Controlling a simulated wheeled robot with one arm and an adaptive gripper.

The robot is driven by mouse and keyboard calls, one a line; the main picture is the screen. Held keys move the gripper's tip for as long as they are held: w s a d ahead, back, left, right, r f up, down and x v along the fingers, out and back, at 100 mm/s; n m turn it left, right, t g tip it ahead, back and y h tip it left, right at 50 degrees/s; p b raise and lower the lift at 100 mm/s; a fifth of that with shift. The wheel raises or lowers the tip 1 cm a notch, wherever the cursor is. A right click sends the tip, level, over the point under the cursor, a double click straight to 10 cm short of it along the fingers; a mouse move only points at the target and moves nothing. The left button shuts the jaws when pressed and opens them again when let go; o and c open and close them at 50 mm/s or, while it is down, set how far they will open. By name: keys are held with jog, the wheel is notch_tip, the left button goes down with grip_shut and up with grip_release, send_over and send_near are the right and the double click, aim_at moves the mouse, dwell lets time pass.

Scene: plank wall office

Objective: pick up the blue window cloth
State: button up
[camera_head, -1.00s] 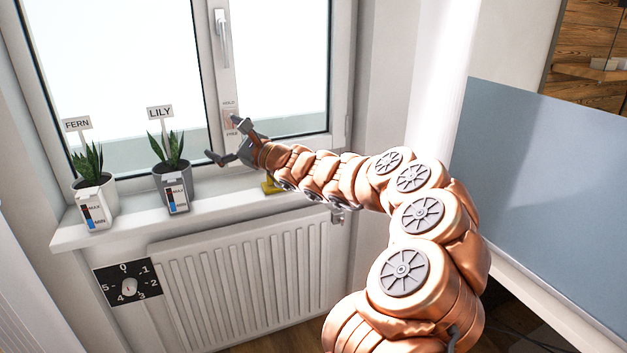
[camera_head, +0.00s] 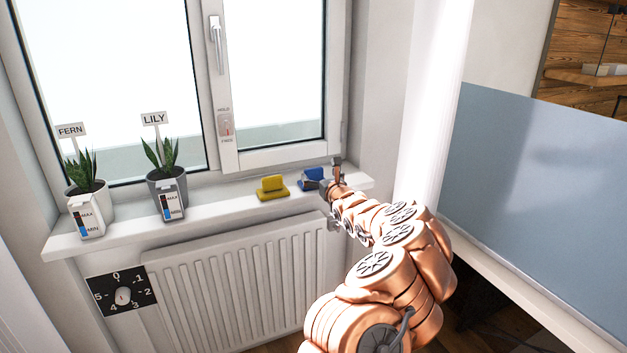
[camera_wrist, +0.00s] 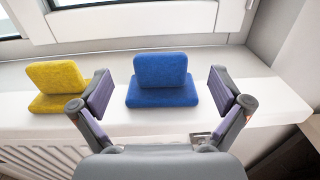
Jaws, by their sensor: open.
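The blue window cloth (camera_head: 311,177) lies folded on the white window sill near its right end, with one part standing up. In the wrist view the blue cloth (camera_wrist: 161,82) shows whole, centred ahead between the two fingers. My gripper (camera_wrist: 162,100) is open and empty, with one finger to each side of the cloth in that view. In the head view my gripper (camera_head: 322,172) is at the right end of the sill and hides part of the cloth. I cannot tell whether the fingers touch it.
A yellow cloth (camera_head: 272,188) sits just left of the blue one, near my left finger in the wrist view (camera_wrist: 58,85). The lily pot (camera_head: 168,190) and fern pot (camera_head: 88,205) stand farther left. The window frame is behind, the radiator (camera_head: 240,270) below.

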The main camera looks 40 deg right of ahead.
aim_at(315, 171)
jog(key=shift+f+p+x, duration=0.15)
jog(key=shift+p+x, duration=0.15)
jog(key=shift+x, duration=0.45)
jog(key=shift+f+p+x, duration=0.2)
jog(key=shift+p+x, duration=0.05)
jog(key=shift+x, duration=1.7)
jog(key=c, duration=1.2)
jog(key=shift+r, duration=0.15)
